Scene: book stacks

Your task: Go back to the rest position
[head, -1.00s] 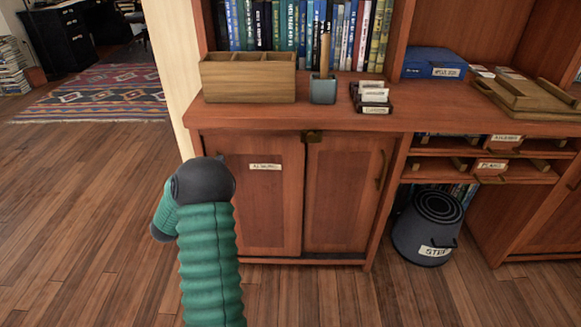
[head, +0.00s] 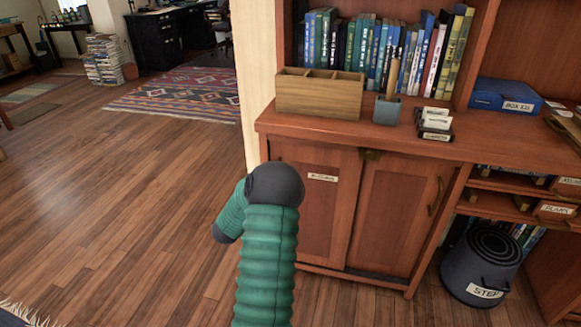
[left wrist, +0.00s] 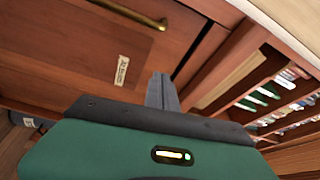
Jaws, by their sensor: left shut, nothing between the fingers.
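My left gripper (left wrist: 162,92) shows in the left wrist view, with its grey fingers together and nothing between them. Wooden cabinet fronts lie beyond it, with a paper label (left wrist: 121,71) and a brass handle (left wrist: 135,14). In the head view a green ribbed arm of mine (head: 265,255) rises from the bottom with a dark rounded joint, in front of the cabinet (head: 397,215). The gripper is hidden in the head view. My right gripper is in neither view.
The cabinet top carries a wooden divided box (head: 318,97), a pen cup (head: 387,111) and a card holder (head: 436,130). Open wooden floor (head: 130,190) stretches left to a patterned rug (head: 185,92).

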